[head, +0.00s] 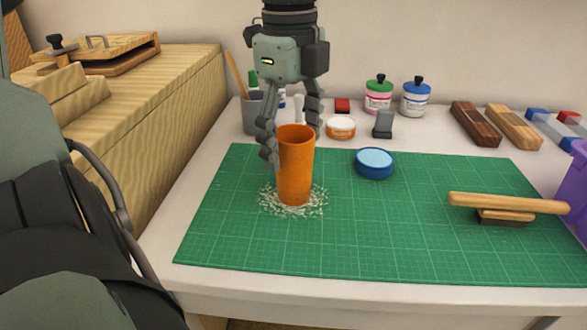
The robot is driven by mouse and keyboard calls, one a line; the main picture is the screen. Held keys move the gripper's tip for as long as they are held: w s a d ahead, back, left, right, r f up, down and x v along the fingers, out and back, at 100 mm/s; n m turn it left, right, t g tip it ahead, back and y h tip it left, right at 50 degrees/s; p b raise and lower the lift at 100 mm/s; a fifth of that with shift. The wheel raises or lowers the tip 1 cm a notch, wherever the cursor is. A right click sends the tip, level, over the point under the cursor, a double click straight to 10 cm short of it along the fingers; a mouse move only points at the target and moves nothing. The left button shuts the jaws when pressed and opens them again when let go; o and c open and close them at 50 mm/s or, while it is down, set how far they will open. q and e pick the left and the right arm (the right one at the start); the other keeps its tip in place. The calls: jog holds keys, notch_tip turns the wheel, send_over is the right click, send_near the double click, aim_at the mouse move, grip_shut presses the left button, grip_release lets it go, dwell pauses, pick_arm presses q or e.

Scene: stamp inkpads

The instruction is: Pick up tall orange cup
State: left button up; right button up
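The tall orange cup (296,168) stands upright on the green cutting mat (400,240), left of its middle, with white crumbs (314,206) scattered around its base. My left gripper (293,140) points down over the cup from above, its fingers spread. One finger is at the cup's left side. The other is at the right, by the rim, its tip partly hidden behind the cup. I cannot tell whether the fingers touch the cup. My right gripper is not in view.
A blue round inkpad (374,164) sits right of the cup. A wooden-handled brush (506,208) lies at the mat's right. Paint jars (379,95), an orange-labelled tub (341,127) and a grey pen cup (253,113) stand behind. The mat's front is clear.

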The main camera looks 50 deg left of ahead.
pick_arm(q)
jog(key=c, duration=1.2)
jog(key=shift+o, duration=0.2)
